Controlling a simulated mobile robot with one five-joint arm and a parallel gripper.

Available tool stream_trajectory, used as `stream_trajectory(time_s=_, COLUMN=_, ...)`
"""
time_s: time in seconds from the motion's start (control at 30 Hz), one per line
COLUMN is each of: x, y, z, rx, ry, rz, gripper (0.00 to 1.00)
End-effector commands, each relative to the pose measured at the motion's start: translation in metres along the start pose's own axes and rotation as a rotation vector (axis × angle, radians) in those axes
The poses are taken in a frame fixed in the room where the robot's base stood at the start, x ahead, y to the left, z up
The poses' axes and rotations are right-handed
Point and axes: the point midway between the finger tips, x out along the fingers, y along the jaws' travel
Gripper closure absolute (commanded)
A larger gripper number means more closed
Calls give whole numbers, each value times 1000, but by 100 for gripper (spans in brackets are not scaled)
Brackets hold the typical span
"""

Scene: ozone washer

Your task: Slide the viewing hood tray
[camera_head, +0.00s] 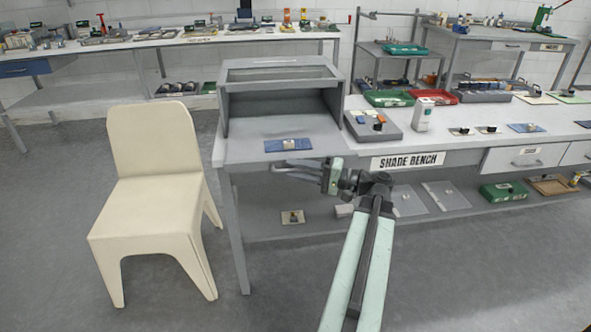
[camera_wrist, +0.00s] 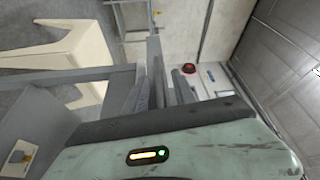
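The grey viewing hood (camera_head: 280,90) stands on the left end of the shade bench, its open front facing me. A small blue tray-like piece (camera_head: 288,145) with a pale item on it lies flat at the hood's mouth. I cannot tell whether it is the sliding tray. My gripper (camera_head: 281,166) points left at the bench's front edge, just in front of and below the blue piece in the picture. Its fingers look apart with nothing seen between them. In the wrist view my gripper (camera_wrist: 160,88) shows two grey fingers; no tray is clear between them.
A cream chair (camera_head: 150,190) stands left of the bench (camera_head: 440,139). A lower shelf (camera_head: 330,227) holds small items. The wrist view shows a red button (camera_wrist: 189,68).

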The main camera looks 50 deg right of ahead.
Motion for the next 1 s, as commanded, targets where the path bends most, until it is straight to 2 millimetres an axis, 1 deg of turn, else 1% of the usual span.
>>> stream_trajectory(time_s=0.07, x=0, y=0, z=0, rx=0, ry=0, rz=0, gripper=68)
stream_trajectory(time_s=0.2, x=0, y=0, z=0, rx=0, ry=0, rz=0, gripper=100)
stream_trajectory(time_s=1.0, x=1, y=0, z=0, rx=1, ry=-2, rz=0, gripper=100)
